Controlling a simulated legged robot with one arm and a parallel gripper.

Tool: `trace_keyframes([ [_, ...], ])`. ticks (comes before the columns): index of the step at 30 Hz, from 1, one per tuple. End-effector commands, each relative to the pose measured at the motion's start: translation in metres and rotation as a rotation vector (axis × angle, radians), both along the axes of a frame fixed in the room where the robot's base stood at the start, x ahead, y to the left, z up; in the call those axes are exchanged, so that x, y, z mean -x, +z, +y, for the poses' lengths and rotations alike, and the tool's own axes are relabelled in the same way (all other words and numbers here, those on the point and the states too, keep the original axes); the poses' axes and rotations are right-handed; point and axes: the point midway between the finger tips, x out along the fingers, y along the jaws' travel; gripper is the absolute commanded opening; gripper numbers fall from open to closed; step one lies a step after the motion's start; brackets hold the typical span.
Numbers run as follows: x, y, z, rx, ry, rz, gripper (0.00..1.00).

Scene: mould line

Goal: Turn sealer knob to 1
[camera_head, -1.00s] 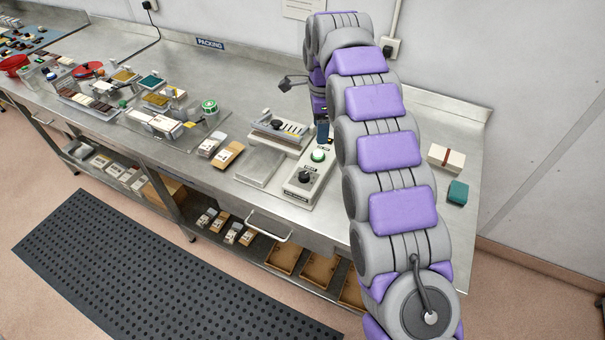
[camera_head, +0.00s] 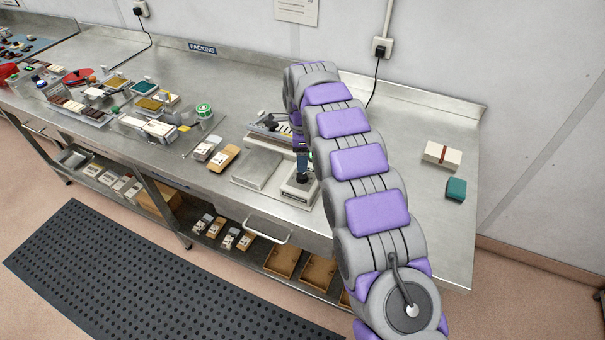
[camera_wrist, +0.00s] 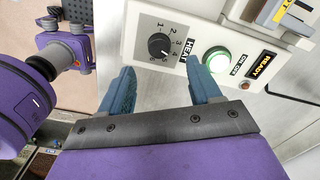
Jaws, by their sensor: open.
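The sealer's control panel (camera_wrist: 144,18) fills the top of the wrist view. Its round black knob (camera_wrist: 158,46) sits inside a printed scale of 1 to 6 marked HEAT. The pointer seems to lie toward the high numbers at the lower right, but the exact number is hard to read. My gripper (camera_wrist: 160,72) is open, its two blue fingers on either side of the knob's line and apart from it, with nothing between them. In the head view my gripper (camera_head: 303,168) hangs over the sealer (camera_head: 294,196) and hides its knob.
A lit green button (camera_wrist: 216,59) and a READY label (camera_wrist: 262,64) sit right of the knob, near the right finger. A flat metal plate (camera_head: 257,168) lies left of the panel. A white box (camera_head: 441,155) and a teal block (camera_head: 456,189) stand on the bench at right.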

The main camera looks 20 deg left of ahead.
Motion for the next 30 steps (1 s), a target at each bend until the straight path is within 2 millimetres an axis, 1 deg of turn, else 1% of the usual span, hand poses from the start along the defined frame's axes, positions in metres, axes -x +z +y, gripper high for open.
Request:
trace_keyframes([
  [1, 0.001, -0.013, 0.0, 0.002, 0.001, 0.002, 0.63],
  [6, 0.001, -0.042, -0.002, -0.002, 0.001, 0.002, 0.63],
  [9, 0.001, -0.055, -0.005, -0.002, 0.001, 0.004, 0.63],
  [12, 0.001, -0.063, -0.006, -0.005, 0.001, 0.0, 0.63],
  [18, 0.0, -0.071, -0.002, -0.002, 0.001, 0.0, 0.63],
  [25, 0.001, -0.072, 0.0, 0.0, 0.001, 0.001, 0.62],
  [30, 0.0, -0.071, -0.002, -0.002, 0.001, 0.0, 0.46],
])
